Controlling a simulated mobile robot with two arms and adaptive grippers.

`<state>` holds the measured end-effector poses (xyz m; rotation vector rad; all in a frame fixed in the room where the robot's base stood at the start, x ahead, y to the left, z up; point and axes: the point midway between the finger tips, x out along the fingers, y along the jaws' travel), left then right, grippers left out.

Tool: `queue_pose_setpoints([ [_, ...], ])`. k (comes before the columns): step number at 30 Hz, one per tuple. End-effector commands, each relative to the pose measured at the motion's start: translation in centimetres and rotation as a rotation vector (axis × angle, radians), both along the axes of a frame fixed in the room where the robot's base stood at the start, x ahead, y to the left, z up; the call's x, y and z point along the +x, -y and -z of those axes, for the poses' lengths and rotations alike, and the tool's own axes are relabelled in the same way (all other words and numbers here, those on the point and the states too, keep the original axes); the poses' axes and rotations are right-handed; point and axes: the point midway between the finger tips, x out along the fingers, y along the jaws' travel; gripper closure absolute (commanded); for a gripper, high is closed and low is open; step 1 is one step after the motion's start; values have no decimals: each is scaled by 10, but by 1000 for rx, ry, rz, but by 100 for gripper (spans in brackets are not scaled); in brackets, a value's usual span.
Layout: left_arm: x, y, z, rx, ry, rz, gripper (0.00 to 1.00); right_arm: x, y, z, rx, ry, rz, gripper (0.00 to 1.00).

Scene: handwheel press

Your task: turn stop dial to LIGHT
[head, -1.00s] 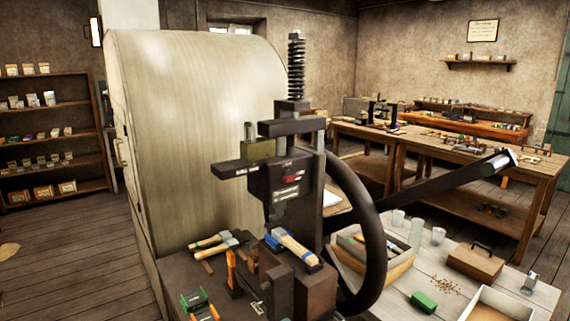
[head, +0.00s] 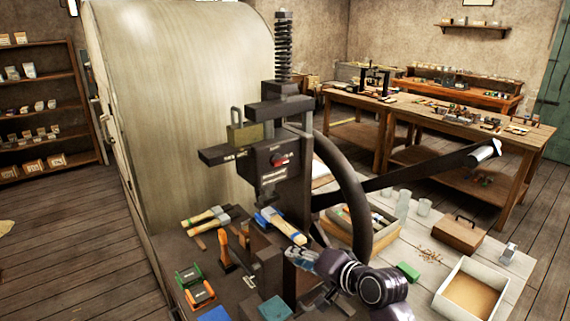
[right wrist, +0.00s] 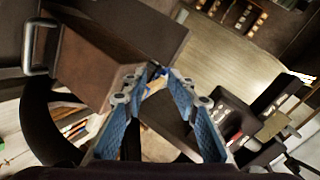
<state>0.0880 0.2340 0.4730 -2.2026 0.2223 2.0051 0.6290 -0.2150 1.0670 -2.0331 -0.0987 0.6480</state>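The stop dial (head: 278,159) is a small red knob on the dark front plate of the handwheel press (head: 265,185). It also shows as a red patch in the right wrist view (right wrist: 238,136), to the right of the fingers. Its lettering is too small to read. My right gripper (head: 297,258) is low in front of the press, below the dial and apart from it. In the right wrist view its two blue-padded fingers (right wrist: 157,95) are spread with nothing between them. My left gripper is not in view.
A black handwheel (head: 356,190) and long lever (head: 430,170) stand right of the dial. A brass padlock (head: 245,131) sits on the ledge to its left. A side table holds a brown case (head: 458,236) and an open tray (head: 490,262).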

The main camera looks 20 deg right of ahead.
Motion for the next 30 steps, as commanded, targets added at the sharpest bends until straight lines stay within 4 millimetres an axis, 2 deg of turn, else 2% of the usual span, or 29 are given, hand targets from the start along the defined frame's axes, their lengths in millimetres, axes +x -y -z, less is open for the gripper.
queue_pose_setpoints([
  [1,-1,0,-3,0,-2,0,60,23,8,-41,99,56,33,74],
  [3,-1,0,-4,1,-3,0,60,44,17,-87,239,117,65,74],
  [6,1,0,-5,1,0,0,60,64,28,-139,400,180,91,74],
  [10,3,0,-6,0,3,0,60,74,38,-178,523,224,103,74],
  [15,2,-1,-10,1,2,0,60,83,38,-190,562,235,105,74],
  [30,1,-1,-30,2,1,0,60,141,16,-188,556,233,105,74],
])
